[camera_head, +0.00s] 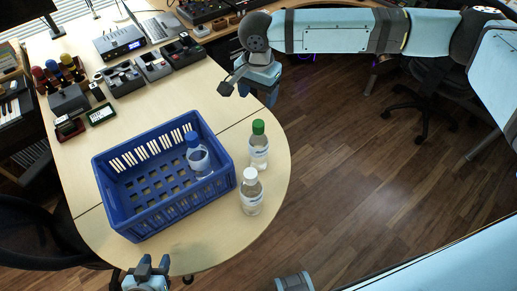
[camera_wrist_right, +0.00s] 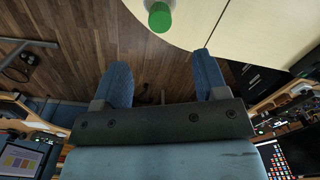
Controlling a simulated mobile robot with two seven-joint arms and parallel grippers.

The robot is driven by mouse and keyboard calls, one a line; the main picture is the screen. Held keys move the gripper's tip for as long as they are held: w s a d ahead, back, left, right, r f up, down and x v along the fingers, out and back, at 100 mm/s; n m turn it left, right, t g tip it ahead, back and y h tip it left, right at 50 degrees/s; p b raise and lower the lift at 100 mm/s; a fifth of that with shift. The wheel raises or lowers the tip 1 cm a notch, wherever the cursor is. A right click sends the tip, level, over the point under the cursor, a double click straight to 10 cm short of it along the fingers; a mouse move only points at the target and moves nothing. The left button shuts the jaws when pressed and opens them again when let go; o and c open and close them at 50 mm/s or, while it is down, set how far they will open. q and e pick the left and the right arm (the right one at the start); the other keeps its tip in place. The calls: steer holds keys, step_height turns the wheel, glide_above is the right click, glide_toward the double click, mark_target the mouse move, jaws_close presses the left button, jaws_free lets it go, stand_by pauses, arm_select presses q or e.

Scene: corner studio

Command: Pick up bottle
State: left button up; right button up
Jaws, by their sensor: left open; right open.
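A clear bottle with a green cap (camera_head: 259,150) stands upright on the table, right of the crate. A clear bottle with a white cap (camera_head: 251,195) stands just in front of it. A bottle with a blue cap (camera_head: 198,158) is inside the blue crate (camera_head: 137,223). My right gripper (camera_head: 248,92) is open and empty, beyond the green-capped bottle near the table's edge. In the right wrist view its fingers (camera_wrist_right: 162,62) are apart, with the green cap (camera_wrist_right: 159,17) ahead of them at the top. My left gripper (camera_head: 152,265) is open and empty at the table's front edge.
The pale wooden table (camera_head: 226,240) has a rounded right end with open floor beyond. Control boxes (camera_head: 155,66), a blue-fronted device (camera_head: 119,42) and a laptop (camera_head: 160,25) stand at the back. An office chair (camera_head: 425,105) stands on the floor at right.

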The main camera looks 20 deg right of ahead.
mark_target(258, 123)
step_height(258, 123, down, 13)
steer(key=shift+w+f+p, duration=0.1)
steer(key=shift+f+p, duration=0.05)
steer(key=shift+p, duration=0.15)
jaws_close()
stand_by(0.4)
